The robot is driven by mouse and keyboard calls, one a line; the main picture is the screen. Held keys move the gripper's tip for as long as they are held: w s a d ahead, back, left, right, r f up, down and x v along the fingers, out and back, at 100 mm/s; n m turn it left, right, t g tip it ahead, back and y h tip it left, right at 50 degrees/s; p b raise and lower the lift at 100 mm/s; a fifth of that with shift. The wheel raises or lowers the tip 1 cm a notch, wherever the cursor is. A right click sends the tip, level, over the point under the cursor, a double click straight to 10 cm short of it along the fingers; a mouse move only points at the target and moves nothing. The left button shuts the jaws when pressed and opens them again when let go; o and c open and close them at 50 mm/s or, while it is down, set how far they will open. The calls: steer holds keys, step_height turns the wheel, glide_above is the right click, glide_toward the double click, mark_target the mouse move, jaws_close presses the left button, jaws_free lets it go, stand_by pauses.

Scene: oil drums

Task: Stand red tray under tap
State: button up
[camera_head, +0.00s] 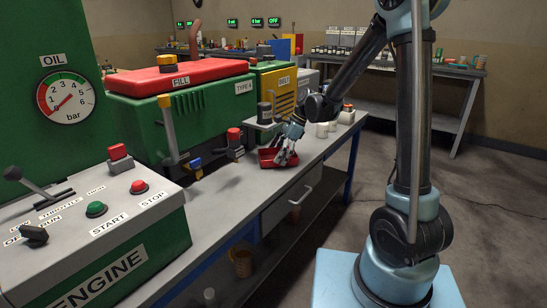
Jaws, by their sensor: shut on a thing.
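A small red tray (269,156) is on or just above the grey bench, right of the middle of the picture. My gripper (284,157) is shut on the red tray, its fingers reaching down at the tray's right part. I cannot tell whether the tray touches the bench. A dark tap with a red top (235,144) stands just left of the tray, in front of the green machine. Another tap with a blue part (195,168) is further left. The tray is beside the red-topped tap, to its right.
The green FILL machine (170,125) with a red lid lines the back of the bench (240,195). The ENGINE box (110,240) fills the front left. Bare bench lies in front of the taps.

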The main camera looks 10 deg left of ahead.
steer(key=shift+s+a, duration=0.15)
steer(key=shift+a, duration=0.35)
steer(key=shift+d+f, duration=0.1)
steer(key=o, duration=0.8)
steer(key=shift+f, duration=0.1)
